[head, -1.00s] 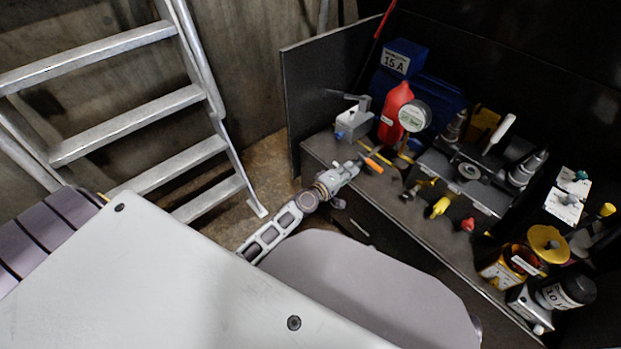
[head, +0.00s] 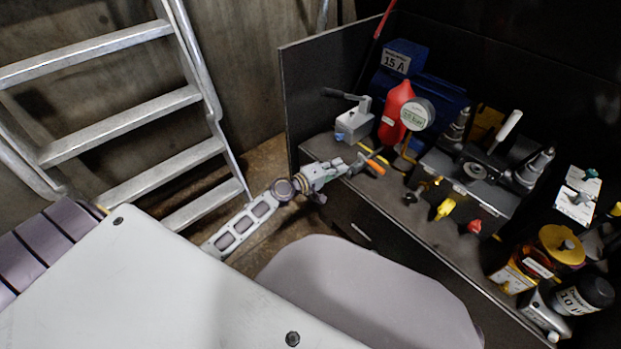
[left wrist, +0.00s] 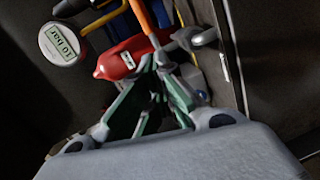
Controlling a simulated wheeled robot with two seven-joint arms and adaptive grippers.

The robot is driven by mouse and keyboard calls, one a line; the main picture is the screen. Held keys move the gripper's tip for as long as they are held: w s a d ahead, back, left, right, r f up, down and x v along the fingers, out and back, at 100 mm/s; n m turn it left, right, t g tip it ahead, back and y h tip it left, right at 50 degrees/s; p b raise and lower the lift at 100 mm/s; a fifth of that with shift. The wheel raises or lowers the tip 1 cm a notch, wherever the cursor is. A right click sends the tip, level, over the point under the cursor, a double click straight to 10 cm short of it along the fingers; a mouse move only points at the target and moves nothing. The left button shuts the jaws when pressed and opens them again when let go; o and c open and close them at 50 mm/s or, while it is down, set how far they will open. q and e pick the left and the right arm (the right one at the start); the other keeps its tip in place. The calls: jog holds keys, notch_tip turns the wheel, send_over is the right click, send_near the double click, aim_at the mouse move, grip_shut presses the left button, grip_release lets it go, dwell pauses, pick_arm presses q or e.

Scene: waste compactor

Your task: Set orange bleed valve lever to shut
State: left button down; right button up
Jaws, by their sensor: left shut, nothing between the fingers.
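The orange bleed valve lever (head: 375,167) sits at the front left edge of the dark bench, slanting down to the right. In the left wrist view the orange lever (left wrist: 143,16) runs down from the top edge toward my fingertips. My left gripper (head: 354,166) is shut and empty, just left of the lever in the head view. In the left wrist view its fingers (left wrist: 160,66) come together close to the lever's lower end. I cannot tell whether they touch it. The valve body is mostly hidden. My right gripper is not in view.
A grey box with a dark-handled lever (head: 352,122), a red bottle (head: 393,112) and a round gauge (head: 417,114) stand behind the lever. A yellow handle (head: 445,209) and a red knob (head: 474,226) lie to its right. A ladder (head: 130,120) stands at left.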

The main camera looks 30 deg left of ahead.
pick_arm(q)
jog(key=v, duration=1)
jog(key=shift+a, duration=0.5)
jog(key=shift+s+r, duration=0.1)
jog(key=shift+s, duration=0.05)
dwell(0.3)
